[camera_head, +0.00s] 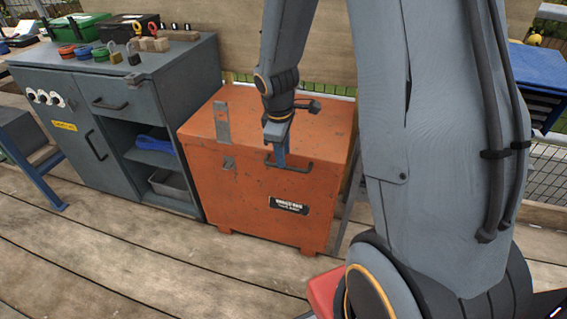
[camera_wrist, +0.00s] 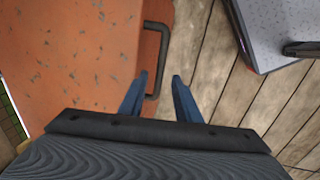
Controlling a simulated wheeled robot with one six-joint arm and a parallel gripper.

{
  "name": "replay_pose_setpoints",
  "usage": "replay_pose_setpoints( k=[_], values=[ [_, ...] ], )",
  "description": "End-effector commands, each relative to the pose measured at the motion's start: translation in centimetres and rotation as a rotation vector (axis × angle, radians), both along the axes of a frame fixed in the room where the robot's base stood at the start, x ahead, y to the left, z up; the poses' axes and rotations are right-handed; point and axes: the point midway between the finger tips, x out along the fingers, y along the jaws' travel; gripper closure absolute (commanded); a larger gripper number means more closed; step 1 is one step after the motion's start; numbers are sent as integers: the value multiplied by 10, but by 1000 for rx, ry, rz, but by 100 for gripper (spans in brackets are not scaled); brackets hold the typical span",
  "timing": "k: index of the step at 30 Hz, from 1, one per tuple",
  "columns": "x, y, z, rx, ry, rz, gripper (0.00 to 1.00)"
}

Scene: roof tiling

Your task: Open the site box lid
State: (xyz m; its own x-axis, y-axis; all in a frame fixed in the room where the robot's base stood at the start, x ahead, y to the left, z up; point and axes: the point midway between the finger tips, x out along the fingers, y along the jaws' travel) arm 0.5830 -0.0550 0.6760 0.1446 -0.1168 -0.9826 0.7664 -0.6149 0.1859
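The orange site box (camera_head: 240,200) stands on the deck, and its lid (camera_head: 250,115) is down. A dark bar handle (camera_head: 297,168) runs along the lid's front edge; it also shows in the wrist view (camera_wrist: 165,40). A grey hasp strap (camera_head: 222,120) lies up over the lid, clear of the small grey fitting (camera_head: 229,163) on the box front. My gripper (camera_head: 278,162) points down at the handle's left part. In the wrist view its blue fingers (camera_wrist: 160,88) are apart, with one end of the handle between them. I cannot tell whether they touch it.
A grey cabinet (camera_head: 110,100) stands close at the box's left, with padlocks (camera_head: 133,55) and a green crate (camera_head: 80,27) on top. A wooden board wall (camera_head: 330,45) rises behind the box. The plank deck (camera_head: 130,260) in front is clear. A blue drawer unit (camera_head: 540,68) stands at the right.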

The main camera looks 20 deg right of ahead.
Motion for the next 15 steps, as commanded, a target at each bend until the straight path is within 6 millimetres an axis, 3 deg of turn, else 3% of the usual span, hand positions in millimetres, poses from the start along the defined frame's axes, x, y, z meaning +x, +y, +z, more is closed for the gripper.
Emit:
replay_pose_setpoints(
  k=[6,15],
  values=[
    [4,-4,-31,0,1,0,70],
    [6,-5,-40,1,-1,-2,70]
  ],
)
